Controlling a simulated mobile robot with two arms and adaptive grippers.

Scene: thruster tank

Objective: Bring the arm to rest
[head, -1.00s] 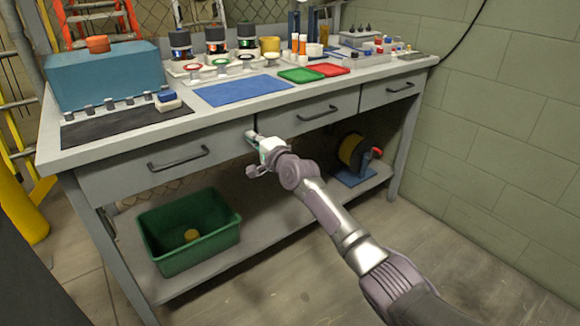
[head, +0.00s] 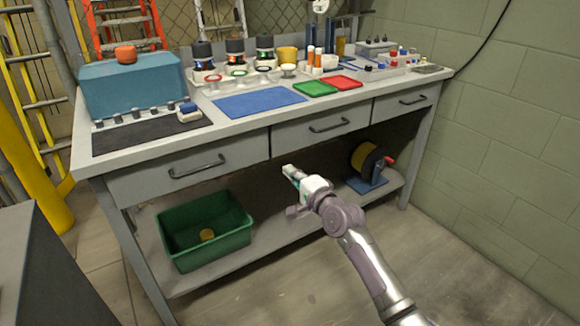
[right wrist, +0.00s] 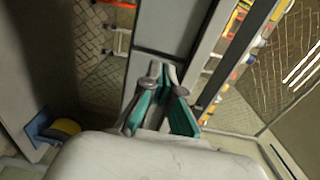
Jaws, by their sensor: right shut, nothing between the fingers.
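My right gripper (head: 289,172) is in the head view, in front of the workbench and below the edge of its drawers. It is shut and empty. In the right wrist view its two green-sided fingers (right wrist: 162,72) meet at the tips, with the grey bench front behind them. My left gripper does not show in the head view.
The grey workbench (head: 130,179) has three shut drawers and a crowded top. A green bin (head: 205,252) and a yellow spool on a blue stand (head: 366,186) are on its lower shelf. A block wall (head: 510,140) stands at the right. Open floor lies in front.

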